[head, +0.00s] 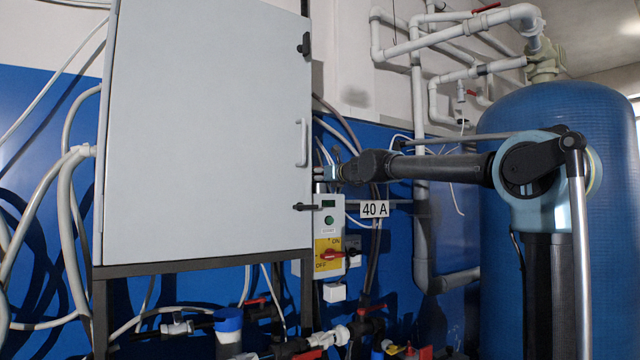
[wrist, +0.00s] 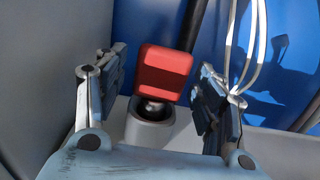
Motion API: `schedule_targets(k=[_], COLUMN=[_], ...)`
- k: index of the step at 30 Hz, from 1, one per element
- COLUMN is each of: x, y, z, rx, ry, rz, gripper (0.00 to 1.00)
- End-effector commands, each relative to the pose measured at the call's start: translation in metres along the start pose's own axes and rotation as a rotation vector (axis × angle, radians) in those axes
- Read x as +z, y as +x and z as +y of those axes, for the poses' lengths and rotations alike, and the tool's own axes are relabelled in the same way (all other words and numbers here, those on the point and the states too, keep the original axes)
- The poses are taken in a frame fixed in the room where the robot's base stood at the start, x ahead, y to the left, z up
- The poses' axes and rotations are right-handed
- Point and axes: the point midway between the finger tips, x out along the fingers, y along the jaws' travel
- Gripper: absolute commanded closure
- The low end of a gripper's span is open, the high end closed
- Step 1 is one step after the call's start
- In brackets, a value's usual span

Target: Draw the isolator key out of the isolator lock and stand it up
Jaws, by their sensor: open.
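The isolator key shows in the wrist view as a red block-shaped head (wrist: 164,72) on a short metal shank. The shank goes down into a round grey collar, which looks like the isolator lock (wrist: 149,130); how deep it sits is hidden. My gripper (wrist: 162,68) is open, with one finger on each side of the red head and a visible gap on both sides. In the head view my gripper (head: 324,174) is beside the cabinet's right edge, just above the switch box. The key and lock cannot be made out there.
The large grey cabinet (head: 205,130) with its handle stands close left of my gripper. Below is the switch box (head: 328,218) with a yellow ON/OFF plate and red knob. A "40 A" sign (head: 374,209) and pale cables (wrist: 243,45) are close on the right.

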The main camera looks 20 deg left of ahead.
Motion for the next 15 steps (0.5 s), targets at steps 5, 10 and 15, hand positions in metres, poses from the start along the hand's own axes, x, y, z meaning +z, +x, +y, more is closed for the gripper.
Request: schedule_targets(k=[5,10,15], x=[0.0,0.0,0.0001], y=[-0.0001,-0.0002,-0.0003], z=[0.0,-0.0001,-0.0001], rx=[0.0,0.0,0.0], ry=[0.0,0.0,0.0], rz=[0.0,0.0,0.0], gripper=[0.41,0.8,0.9])
